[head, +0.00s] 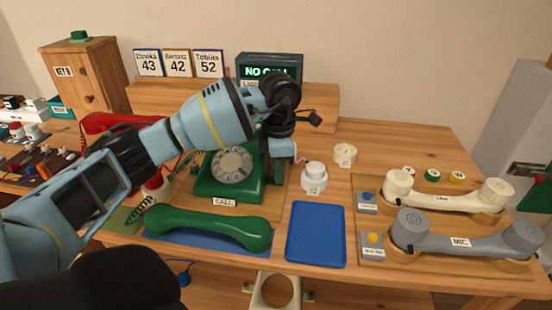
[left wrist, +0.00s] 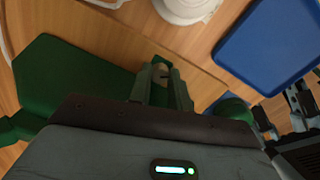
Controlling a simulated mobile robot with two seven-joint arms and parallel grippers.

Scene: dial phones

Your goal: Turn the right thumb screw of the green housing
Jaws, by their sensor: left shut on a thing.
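The green housing (head: 212,188) is a dial phone body with a round dial and a "CALL" label, on the table left of centre. Its green side (left wrist: 75,80) fills the left of the left wrist view. My left gripper (head: 281,150) reaches over it to its right side. The fingers hide most of the screw. In the head view my wrist hides it. My right gripper is not seen.
A green handset (head: 208,228) lies in front of the housing. A blue mat (head: 316,235) is right of it, white round parts (head: 314,178) behind. Cream (head: 445,192) and grey (head: 465,238) handsets lie on the right. A display box (head: 269,68) stands behind.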

